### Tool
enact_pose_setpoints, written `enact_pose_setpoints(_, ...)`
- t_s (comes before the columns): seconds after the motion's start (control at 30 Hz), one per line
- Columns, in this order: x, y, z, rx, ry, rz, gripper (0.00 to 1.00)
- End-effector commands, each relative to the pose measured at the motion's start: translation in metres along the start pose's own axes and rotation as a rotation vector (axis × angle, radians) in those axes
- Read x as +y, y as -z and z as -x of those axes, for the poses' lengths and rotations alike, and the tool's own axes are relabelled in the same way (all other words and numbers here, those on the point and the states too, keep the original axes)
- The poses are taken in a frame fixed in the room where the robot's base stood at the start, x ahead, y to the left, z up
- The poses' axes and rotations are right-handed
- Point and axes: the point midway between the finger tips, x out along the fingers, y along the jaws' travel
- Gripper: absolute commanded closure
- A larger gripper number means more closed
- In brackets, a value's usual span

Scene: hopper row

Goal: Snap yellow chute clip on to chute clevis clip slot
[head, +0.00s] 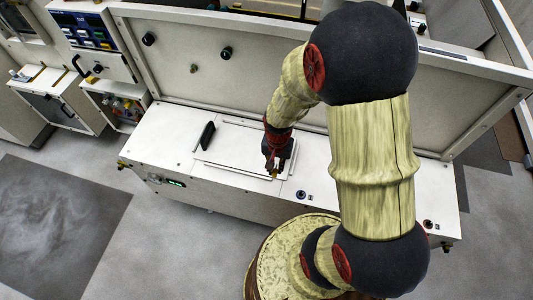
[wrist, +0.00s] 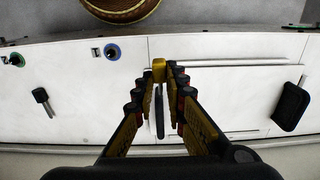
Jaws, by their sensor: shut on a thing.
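The yellow chute clip (wrist: 159,70) is a small yellow block at the fingertips of my gripper (wrist: 163,72) in the wrist view. My gripper is shut on it, with a finger on each side. In the head view my gripper (head: 273,168) is over the white cabinet top, and the clip (head: 274,174) shows as a small yellow spot below it. A dark upright bar (wrist: 160,112) shows between the fingers in the wrist view; I cannot tell whether it is part of the chute clevis. The clip slot cannot be made out. I cannot tell whether the clip touches anything.
The white cabinet (head: 160,150) carries a raised panel with a black handle (head: 207,135) left of my gripper. A blue-ringed knob (head: 301,195) is close by on the right. A tall back wall (head: 180,45) stands behind. Grey floor lies in front.

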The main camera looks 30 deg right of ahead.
Motion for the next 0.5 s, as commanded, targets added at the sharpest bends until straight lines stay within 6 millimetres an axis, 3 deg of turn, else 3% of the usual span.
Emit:
enact_pose_setpoints(0.27,-0.008,0.012,-0.009,-0.001,-0.001,0.000,0.98)
enact_pose_setpoints(0.5,-0.037,0.055,-0.034,-0.001,-0.001,0.000,0.98)
